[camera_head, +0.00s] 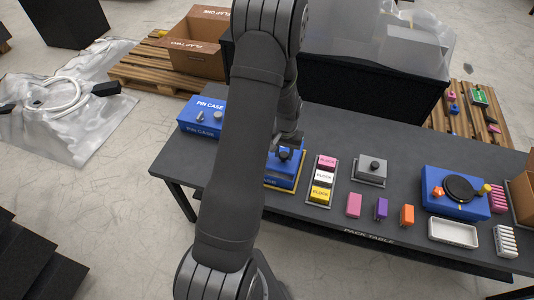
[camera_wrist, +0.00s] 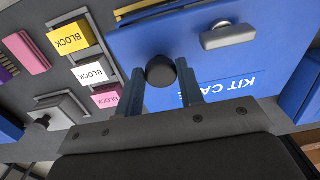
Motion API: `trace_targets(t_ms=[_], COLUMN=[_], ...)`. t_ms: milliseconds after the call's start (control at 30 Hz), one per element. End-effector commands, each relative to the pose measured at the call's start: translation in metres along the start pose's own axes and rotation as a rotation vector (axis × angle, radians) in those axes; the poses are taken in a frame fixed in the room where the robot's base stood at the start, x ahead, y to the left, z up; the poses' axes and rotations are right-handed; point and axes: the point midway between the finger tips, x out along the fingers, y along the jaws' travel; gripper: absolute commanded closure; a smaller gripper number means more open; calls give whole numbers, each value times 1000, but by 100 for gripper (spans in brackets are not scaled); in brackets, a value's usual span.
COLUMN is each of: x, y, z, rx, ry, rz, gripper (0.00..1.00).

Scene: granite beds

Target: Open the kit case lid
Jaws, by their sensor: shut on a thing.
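The blue kit case (camera_head: 281,176) stands on the dark table, partly hidden behind my arm in the head view. In the wrist view its blue lid (camera_wrist: 220,65) fills the right half, with "KIT CA" lettering in white. A round black knob (camera_wrist: 161,70) sits on the lid. My gripper (camera_wrist: 160,84) has one finger on each side of the knob and is shut on it. A grey rounded latch or handle (camera_wrist: 228,34) lies to the right of the knob. I cannot tell whether the lid is raised at all.
A tray with pink, white and yellow blocks (camera_head: 322,180) stands right of the case. A grey box with a knob (camera_head: 371,170) and loose small blocks are further right. A blue pin case (camera_head: 203,117) stands at the left, a blue box (camera_head: 455,205) at the right.

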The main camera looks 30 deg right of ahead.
Motion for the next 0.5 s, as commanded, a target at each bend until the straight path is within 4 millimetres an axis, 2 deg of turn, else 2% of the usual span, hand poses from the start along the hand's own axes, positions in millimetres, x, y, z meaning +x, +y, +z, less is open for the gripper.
trace_targets(t_ms=[333,500], x=[-2,-11], y=[0,0], z=[-2,-8], rx=[0,0], ry=[-1,-18], rz=[0,0], gripper=[82,82])
